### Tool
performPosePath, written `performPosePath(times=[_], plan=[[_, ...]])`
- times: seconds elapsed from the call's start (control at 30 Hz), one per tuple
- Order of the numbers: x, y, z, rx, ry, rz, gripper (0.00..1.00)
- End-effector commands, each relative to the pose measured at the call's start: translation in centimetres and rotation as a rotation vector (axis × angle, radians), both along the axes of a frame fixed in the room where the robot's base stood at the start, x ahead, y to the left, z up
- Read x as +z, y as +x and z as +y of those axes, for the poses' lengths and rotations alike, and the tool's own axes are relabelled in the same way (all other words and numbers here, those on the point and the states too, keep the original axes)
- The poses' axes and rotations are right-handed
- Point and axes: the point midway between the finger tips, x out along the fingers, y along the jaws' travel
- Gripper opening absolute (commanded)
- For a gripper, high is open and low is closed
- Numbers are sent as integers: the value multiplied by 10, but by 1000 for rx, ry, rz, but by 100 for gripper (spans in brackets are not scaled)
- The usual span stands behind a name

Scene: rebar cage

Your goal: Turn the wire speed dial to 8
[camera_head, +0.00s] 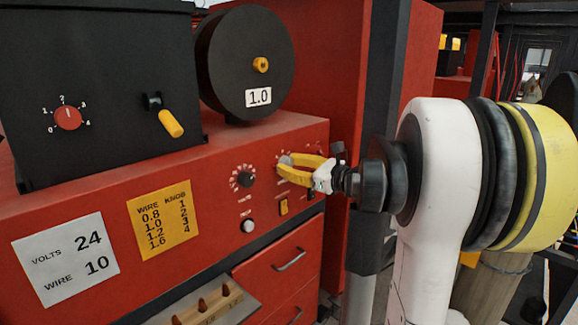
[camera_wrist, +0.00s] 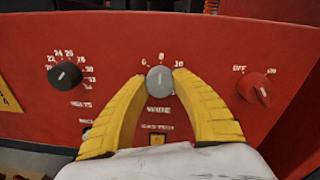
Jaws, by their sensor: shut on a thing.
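The grey wire speed dial (camera_wrist: 159,79) is on the red front panel, labelled WIRE below, with 6, 8 and 10 printed above it. My gripper (camera_wrist: 160,82) has its yellow fingers shut on the dial, one at each side. A pale mark on the dial's face points roughly up, towards the 8; its exact setting is too small to tell. In the head view my gripper (camera_head: 287,168) reaches the panel from the right, and the wire dial (camera_head: 285,159) is partly hidden by the fingers.
A black volts dial (camera_wrist: 64,76) is left of my fingers and a red OFF switch (camera_wrist: 254,88) is right. A yellow card (camera_head: 163,220) and a white card reading VOLTS 24, WIRE 10 (camera_head: 66,259) are on the panel. Red drawers (camera_head: 285,270) are below.

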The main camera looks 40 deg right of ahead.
Motion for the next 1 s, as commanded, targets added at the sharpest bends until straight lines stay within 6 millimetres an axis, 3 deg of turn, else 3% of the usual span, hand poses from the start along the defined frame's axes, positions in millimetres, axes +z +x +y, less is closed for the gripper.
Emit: performPosePath(times=[0.57,0.6,0.67,0.7,1.0], plan=[[-1,0,0,-2,34,4,1],[-1,0,0,-1,34,4,34],[-1,0,0,-1,34,4,52],[-1,0,0,-1,34,4,56],[-1,-2,0,0,34,3,56]])
